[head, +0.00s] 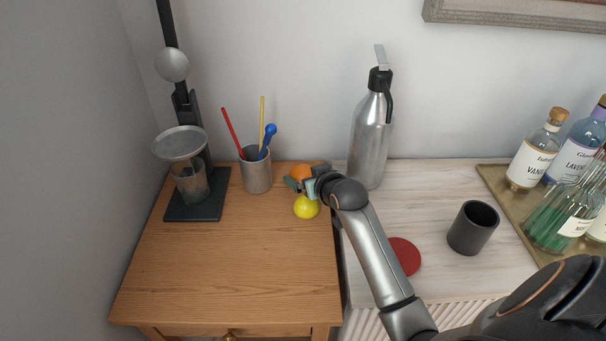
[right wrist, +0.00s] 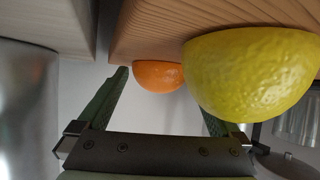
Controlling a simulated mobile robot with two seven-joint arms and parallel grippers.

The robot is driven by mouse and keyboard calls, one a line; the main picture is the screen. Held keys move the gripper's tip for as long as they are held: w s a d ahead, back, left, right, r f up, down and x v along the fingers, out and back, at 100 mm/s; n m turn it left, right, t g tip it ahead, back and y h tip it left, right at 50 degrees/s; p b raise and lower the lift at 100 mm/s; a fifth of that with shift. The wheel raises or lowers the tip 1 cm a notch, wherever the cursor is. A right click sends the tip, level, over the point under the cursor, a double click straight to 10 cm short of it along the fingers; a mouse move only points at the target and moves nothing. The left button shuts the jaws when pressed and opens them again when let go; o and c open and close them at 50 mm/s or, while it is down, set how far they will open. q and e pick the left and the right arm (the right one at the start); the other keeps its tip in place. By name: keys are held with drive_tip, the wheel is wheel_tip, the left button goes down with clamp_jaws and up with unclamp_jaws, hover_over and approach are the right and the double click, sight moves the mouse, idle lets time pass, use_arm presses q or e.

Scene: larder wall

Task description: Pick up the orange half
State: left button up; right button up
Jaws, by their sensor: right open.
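The orange half (head: 301,171) lies near the back right of the wooden table, partly hidden by my right gripper. In the right wrist view the orange half (right wrist: 158,75) shows beyond and between the open fingers, apart from them. My right gripper (head: 301,186) is open and empty, its green fingers close in front of the orange half. It also shows in the right wrist view (right wrist: 165,100), where one finger is partly hidden by the lemon. My left gripper is not in view.
A yellow lemon (head: 306,207) sits just in front of my right gripper and looms large in the right wrist view (right wrist: 250,75). A utensil cup (head: 257,172) stands to the left and a metal siphon bottle (head: 368,145) to the right. The wooden table's front is clear.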

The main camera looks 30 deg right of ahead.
drive_tip(key=c, duration=1.2)
drive_tip(key=shift+o, duration=0.2)
drive_tip(key=shift+r, duration=0.1)
